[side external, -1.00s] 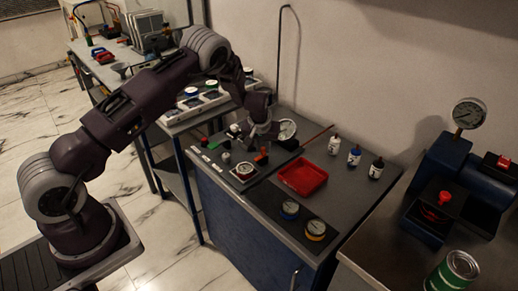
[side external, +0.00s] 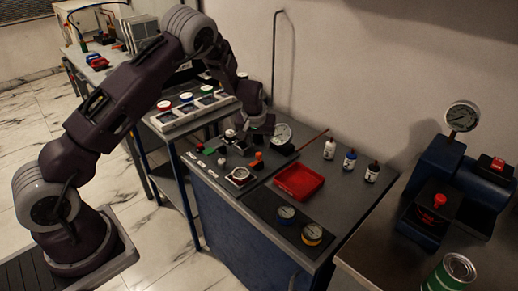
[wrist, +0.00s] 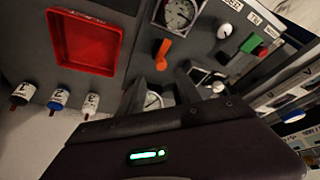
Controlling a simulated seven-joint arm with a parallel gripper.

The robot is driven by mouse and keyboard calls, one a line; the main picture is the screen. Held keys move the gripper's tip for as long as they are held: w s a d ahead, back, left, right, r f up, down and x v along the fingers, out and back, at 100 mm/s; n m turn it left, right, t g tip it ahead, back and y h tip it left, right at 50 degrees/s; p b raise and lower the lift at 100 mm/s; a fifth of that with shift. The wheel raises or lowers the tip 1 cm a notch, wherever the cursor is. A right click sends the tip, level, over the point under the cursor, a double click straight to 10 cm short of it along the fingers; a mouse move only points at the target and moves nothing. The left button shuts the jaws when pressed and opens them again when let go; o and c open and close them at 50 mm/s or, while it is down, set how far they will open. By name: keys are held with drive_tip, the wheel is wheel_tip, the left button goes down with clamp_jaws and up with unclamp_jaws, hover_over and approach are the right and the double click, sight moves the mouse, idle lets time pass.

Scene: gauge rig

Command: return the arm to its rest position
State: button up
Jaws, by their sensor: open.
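My gripper (wrist: 164,88) shows at the lower middle of the wrist view, its two grey fingers apart with nothing held between them. In the side external view, my gripper (side external: 262,127) hangs over the back of the grey-topped bench, in front of a round white dial gauge (side external: 282,133). The fingertips are small and dark there. An orange lever (side external: 257,160) stands on the bench near the gripper. It also shows above the fingers in the wrist view (wrist: 162,52).
A red tray (side external: 299,182) lies on the bench, with several small bottles (side external: 349,160) behind it. Two gauges (side external: 287,212) lie at the front. A rack with coloured caps (side external: 187,98) is at the left. A blue gauge rig (side external: 440,165) stands at the right.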

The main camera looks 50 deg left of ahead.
drive_tip(key=shift+s+d+r, duration=0.1)
drive_tip(key=shift+s+r, duration=0.05)
drive_tip(key=shift+r, duration=0.3)
drive_tip(key=s+d+r+m+h, duration=0.1)
drive_tip(key=s+d+r, duration=0.2)
drive_tip(key=s+r, duration=0.35)
drive_tip(key=s+d+r+m+t+h, duration=0.1)
drive_tip(key=s+d+r, duration=0.25)
drive_tip(key=r, duration=0.55)
drive_tip(key=s+d+r+m+h, duration=0.1)
drive_tip(key=s+d+r, duration=0.3)
drive_tip(key=r, duration=0.4)
drive_tip(key=s+d+r+m, duration=0.1)
drive_tip(key=s+m, duration=0.1)
drive_tip(key=s, duration=1)
drive_tip(key=s+d+r+m, duration=0.1)
drive_tip(key=s+d+m, duration=0.1)
drive_tip(key=s, duration=1)
drive_tip(key=shift+s+d+r+t, duration=0.15)
drive_tip(key=shift+s+d+t, duration=0.1)
drive_tip(key=shift+t, duration=0.15)
